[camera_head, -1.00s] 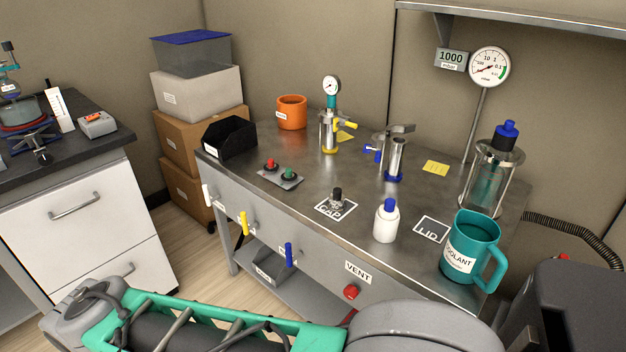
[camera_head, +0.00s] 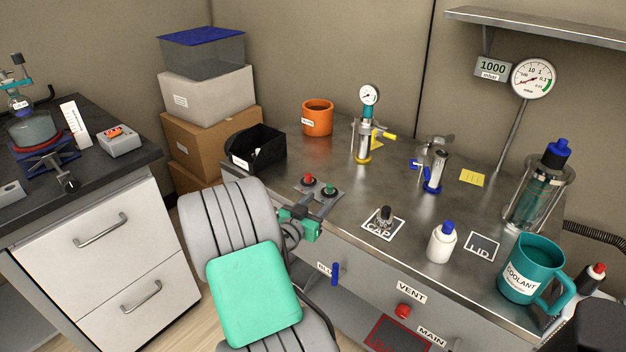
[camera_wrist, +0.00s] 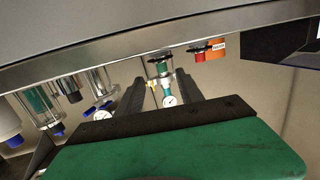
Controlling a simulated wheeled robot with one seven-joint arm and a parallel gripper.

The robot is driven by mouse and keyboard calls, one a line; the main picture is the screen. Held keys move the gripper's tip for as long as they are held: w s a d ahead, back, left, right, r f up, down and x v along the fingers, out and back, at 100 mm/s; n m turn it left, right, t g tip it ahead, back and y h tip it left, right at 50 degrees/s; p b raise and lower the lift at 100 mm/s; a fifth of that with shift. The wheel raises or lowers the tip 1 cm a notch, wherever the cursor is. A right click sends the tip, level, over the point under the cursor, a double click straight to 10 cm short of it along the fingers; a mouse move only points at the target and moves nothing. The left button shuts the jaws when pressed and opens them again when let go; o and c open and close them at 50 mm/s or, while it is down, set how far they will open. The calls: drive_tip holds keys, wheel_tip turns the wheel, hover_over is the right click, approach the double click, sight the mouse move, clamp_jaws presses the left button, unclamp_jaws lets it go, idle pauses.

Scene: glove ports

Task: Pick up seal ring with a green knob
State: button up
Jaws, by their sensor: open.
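The seal ring with a green knob (camera_head: 329,190) rests on a small grey plate (camera_head: 317,199) near the left front of the steel table. Its dark ring sits under the green knob. It also shows in the upside-down wrist view (camera_wrist: 161,68). A similar ring with a red knob (camera_head: 309,179) is beside it and shows in the wrist view (camera_wrist: 200,56). My gripper (camera_wrist: 150,78) is open and empty, and the green knob appears between its two dark fingers. In the head view my gripper is at the table's front edge, close to the plate; its fingertips are hard to make out.
A black open bin (camera_head: 256,148) stands left of the plate, and an orange pot (camera_head: 317,118) behind. A gauge fitting (camera_head: 365,135) stands at the back.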

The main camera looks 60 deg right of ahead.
sight(328, 188)
drive_tip(key=shift+h, duration=0.3)
drive_tip(key=d, duration=0.8)
drive_tip(key=shift+w+d+f+p, duration=0.1)
drive_tip(key=shift+w+d+p, duration=0.15)
drive_tip(key=shift+d+p, duration=0.05)
drive_tip(key=shift+c, duration=0.2)
clamp_jaws()
